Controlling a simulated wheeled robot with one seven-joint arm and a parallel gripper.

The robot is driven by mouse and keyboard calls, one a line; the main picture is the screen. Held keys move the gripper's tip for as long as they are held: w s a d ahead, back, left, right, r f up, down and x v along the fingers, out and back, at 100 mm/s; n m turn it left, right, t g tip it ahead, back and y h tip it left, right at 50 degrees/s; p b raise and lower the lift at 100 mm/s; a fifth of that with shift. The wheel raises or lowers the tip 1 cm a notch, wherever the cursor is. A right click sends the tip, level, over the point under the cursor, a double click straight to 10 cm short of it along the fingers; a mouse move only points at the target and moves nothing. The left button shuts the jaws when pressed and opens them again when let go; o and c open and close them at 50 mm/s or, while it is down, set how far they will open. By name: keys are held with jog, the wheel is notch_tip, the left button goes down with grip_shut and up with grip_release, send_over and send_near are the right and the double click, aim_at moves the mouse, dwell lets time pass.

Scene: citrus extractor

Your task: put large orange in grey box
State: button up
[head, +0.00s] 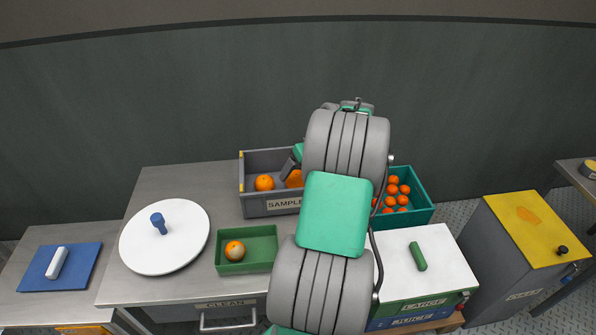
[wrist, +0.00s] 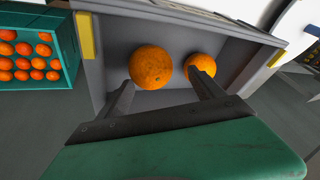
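The grey box (head: 243,205), labelled "SAMPLE", stands at the back of the bench and also shows in the wrist view (wrist: 95,75). Two oranges are inside it. The bigger-looking orange (wrist: 151,67) lies in front of my fingers, nearer the left one; in the head view it (head: 294,179) is partly hidden by my arm. The other orange (wrist: 201,65) is beside it, partly covered by my right finger, and shows at left in the head view (head: 264,183). My gripper (wrist: 160,82) is open at the box, its fingers apart with no visible grip on either orange.
A green tray (head: 222,268) holds an orange (head: 234,250) with a pale patch. A teal crate (head: 420,214) of small oranges stands right of the grey box. A white disc (head: 185,250) with a blue knob is at left. My arm blocks the middle.

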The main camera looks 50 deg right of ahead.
jog(key=shift+o, duration=0.7)
jog(key=shift+f, duration=0.1)
jog(key=v, duration=0.8)
